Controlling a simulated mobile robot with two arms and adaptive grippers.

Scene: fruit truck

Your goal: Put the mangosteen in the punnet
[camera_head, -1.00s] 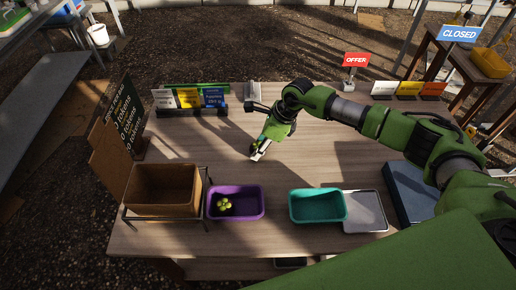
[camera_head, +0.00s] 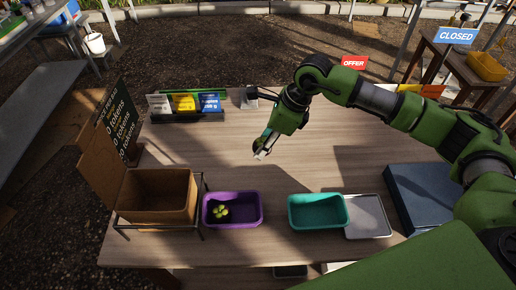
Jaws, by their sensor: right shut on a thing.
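A purple punnet (camera_head: 233,223) stands at the front of the table with a small yellow-green, lobed thing (camera_head: 220,212) in it. A teal punnet (camera_head: 318,224) stands to its right and looks empty. My right gripper (camera_head: 261,153) points down over the middle of the table, behind the two punnets. It is shut on a small dark thing, which I take to be the mangosteen; the fingers hide most of it. My left gripper is not in view.
A brown box (camera_head: 158,201) on a black stand is left of the purple punnet. A grey tray (camera_head: 368,230) touches the teal punnet's right side, with a dark blue box (camera_head: 425,193) beyond. A card holder (camera_head: 188,116) stands at the back left. The table's middle is clear.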

